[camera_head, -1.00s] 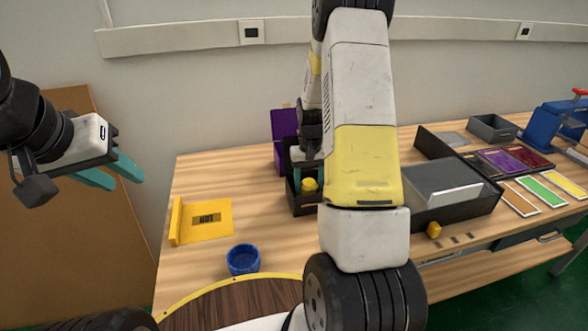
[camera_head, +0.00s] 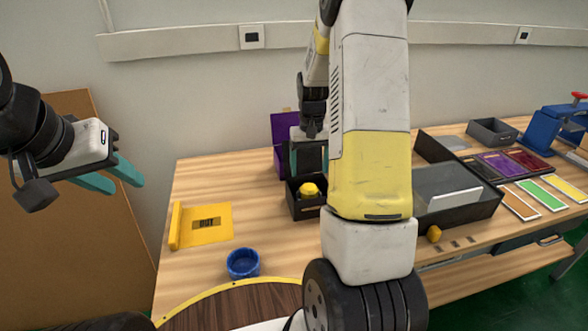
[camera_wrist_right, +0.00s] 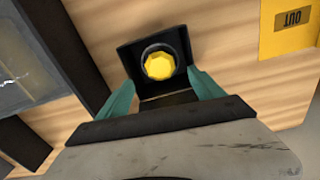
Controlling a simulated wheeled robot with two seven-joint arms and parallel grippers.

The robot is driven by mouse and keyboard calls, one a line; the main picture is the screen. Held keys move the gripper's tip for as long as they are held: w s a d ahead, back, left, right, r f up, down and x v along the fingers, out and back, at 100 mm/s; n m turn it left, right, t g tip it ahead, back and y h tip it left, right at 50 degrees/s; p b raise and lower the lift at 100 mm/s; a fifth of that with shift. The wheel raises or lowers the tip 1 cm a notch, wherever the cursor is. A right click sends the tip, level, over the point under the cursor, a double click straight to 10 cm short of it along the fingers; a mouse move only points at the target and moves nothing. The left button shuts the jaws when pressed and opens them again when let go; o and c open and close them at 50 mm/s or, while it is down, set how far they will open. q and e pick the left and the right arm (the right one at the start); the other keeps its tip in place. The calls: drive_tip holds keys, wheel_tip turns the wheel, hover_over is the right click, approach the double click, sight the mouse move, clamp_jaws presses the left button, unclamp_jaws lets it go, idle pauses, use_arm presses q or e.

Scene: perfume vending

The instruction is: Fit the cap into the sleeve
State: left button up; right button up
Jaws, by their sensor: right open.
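A yellow faceted cap (camera_head: 309,190) sits upright in a small black open-topped box (camera_head: 301,211), which I take for the sleeve. In the right wrist view the cap (camera_wrist_right: 160,66) stands inside a dark round rim within the box (camera_wrist_right: 125,52). How deep it sits I cannot tell. My right gripper (camera_head: 309,168) is open and empty above the box; its teal fingers (camera_wrist_right: 161,82) are spread to either side of the cap, apart from it. My left gripper (camera_head: 112,178) is open and empty, well left of the table.
A purple box (camera_head: 283,128) stands behind the black box. A blue ring-shaped cup (camera_head: 243,263), a yellow plate (camera_head: 208,224) and a second yellow piece (camera_head: 434,233) lie on the table. A larger black tray (camera_head: 480,207) stands to the right. My right arm hides the middle.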

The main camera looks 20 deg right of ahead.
sight(309, 186)
drive_tip(key=s+a+r+t, duration=0.1)
drive_tip(key=s+a+r, duration=0.15)
drive_tip(key=r, duration=0.35)
drive_tip(key=s+a+r+n+t+y, duration=0.1)
drive_tip(key=s+a+r, duration=0.1)
drive_tip(key=s+r, duration=0.25)
drive_tip(key=s+a+r+t, duration=0.1)
drive_tip(key=s+a+r, duration=0.1)
drive_tip(key=r, duration=0.5)
drive_tip(key=s+a+r+t, duration=0.1)
drive_tip(key=s+a+r, duration=0.1)
drive_tip(key=s, duration=0.5)
drive_tip(key=s+a+r+n+t+y, duration=0.1)
drive_tip(key=s+a+t, duration=0.1)
drive_tip(key=s+a, duration=0.2)
drive_tip(key=s, duration=0.3)
drive_tip(key=shift+a+r, duration=0.15)
drive_tip(key=shift+r, duration=0.25)
